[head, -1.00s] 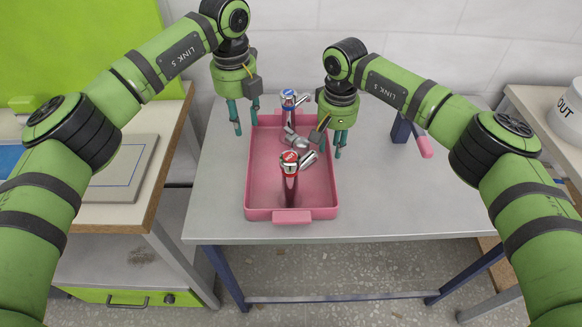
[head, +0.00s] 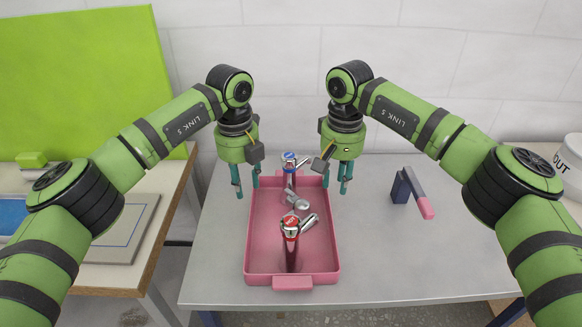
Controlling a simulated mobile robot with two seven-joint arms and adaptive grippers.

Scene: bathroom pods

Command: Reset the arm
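My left gripper (head: 246,184) hangs pointing down at the upper left edge of the pink tray. Its teal fingers are apart and nothing shows between them. My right gripper (head: 335,180) hangs pointing down by the tray's upper right edge. Its fingers look partly apart in this view and hold nothing that I can see. The pink tray (head: 262,262) lies on the grey table. In it stand a red-topped tap (head: 290,235) at the front and a blue-topped tap (head: 289,165) at the back. Loose metal parts (head: 299,200) lie between them.
A dark blue stand with a pink-tipped grey tool (head: 412,190) is right of the tray on the grey table (head: 400,255). A white bin marked OUT (head: 572,165) stands at far right. A wooden-edged bench with a grey plate (head: 130,225) is at left.

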